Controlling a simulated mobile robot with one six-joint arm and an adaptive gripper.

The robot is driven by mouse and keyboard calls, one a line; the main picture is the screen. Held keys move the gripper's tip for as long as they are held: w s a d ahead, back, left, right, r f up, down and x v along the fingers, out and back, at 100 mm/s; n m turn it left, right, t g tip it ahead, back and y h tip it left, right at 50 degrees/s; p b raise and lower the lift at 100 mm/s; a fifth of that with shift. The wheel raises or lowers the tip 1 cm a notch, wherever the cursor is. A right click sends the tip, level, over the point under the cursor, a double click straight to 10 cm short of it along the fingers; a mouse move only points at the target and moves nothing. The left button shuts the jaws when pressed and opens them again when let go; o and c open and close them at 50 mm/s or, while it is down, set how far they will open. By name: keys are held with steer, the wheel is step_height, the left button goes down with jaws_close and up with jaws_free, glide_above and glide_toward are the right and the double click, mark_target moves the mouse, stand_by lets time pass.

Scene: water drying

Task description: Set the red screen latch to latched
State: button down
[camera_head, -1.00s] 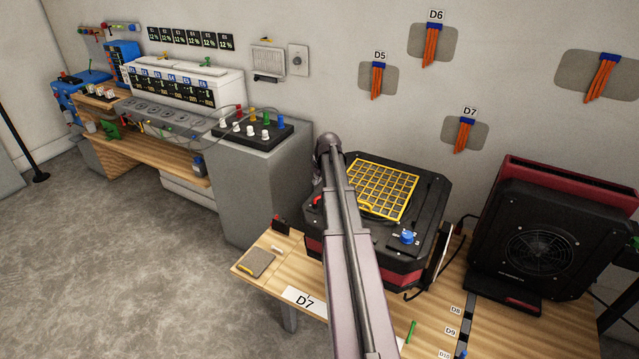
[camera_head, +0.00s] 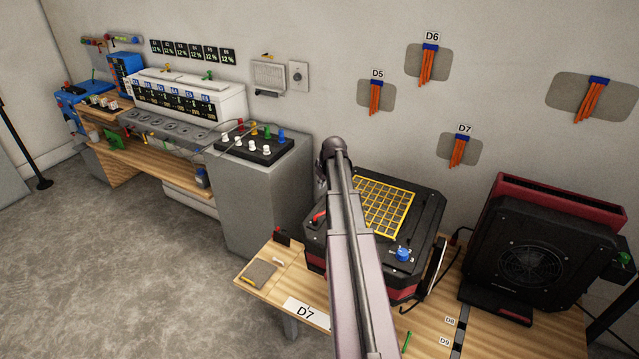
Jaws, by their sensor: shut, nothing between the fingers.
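A small red part (camera_head: 320,217), which looks like the red screen latch, sits at the left edge of the black machine (camera_head: 425,205) on the wooden table. My arm partly covers that area, so I cannot tell the latch's setting. A yellow grid screen (camera_head: 385,207) lies on top of the machine, its left side hidden by my arm. My arm rises from the bottom of the picture across the machine and ends at a rounded joint beside the screen. My gripper's fingers are hidden behind the arm.
A blue knob (camera_head: 403,254) is on the machine's front right. A black and red fan unit (camera_head: 540,255) stands to the right. A sanding-block-like pad (camera_head: 260,272) lies on the table's left (camera_head: 290,285). A grey cabinet (camera_head: 262,185) stands behind left. The floor at left is clear.

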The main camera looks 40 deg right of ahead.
steer(key=shift+s+r+p, duration=0.25)
steer(key=shift+r+p, duration=0.15)
steer(key=shift+r, duration=0.25)
steer(key=shift+a, duration=0.1)
steer(key=s+a+g, duration=0.1)
steer(key=s+a, duration=0.4)
steer(key=a, duration=0.9)
steer(key=s+a+g, duration=0.1)
steer(key=s+a, duration=0.4)
steer(key=a, duration=0.9)
steer(key=s+a+f+g, duration=0.1)
steer(key=s+a, duration=0.4)
steer(key=a, duration=0.9)
steer(key=shift+a+g, duration=0.2)
steer(key=shift+g, duration=0.3)
steer(key=shift+f, duration=0.1)
